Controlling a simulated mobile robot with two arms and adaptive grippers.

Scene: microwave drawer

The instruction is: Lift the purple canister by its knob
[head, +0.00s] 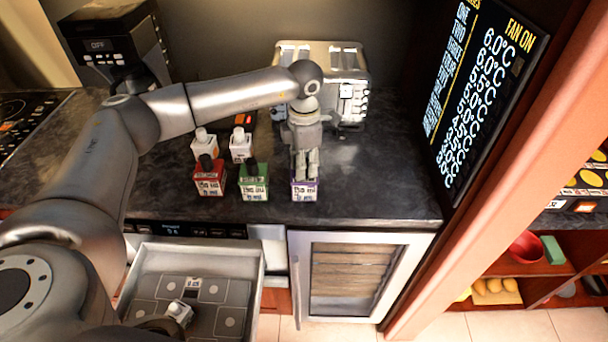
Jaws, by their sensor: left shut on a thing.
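The purple canister (304,191) stands on the dark counter, at the right end of the front row of canisters. It has a white label with dark print and purple edges. My left gripper (306,172) points down right over it, with its fingers shut at the canister's top. The knob is hidden between the fingers. I cannot tell whether the canister's base is clear of the counter.
A green canister (254,187) and a red one (209,183) stand to the left, with two white canisters (240,150) behind. A toaster (345,85) stands at the back. The open drawer (248,290) is below the counter. The counter to the right is clear.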

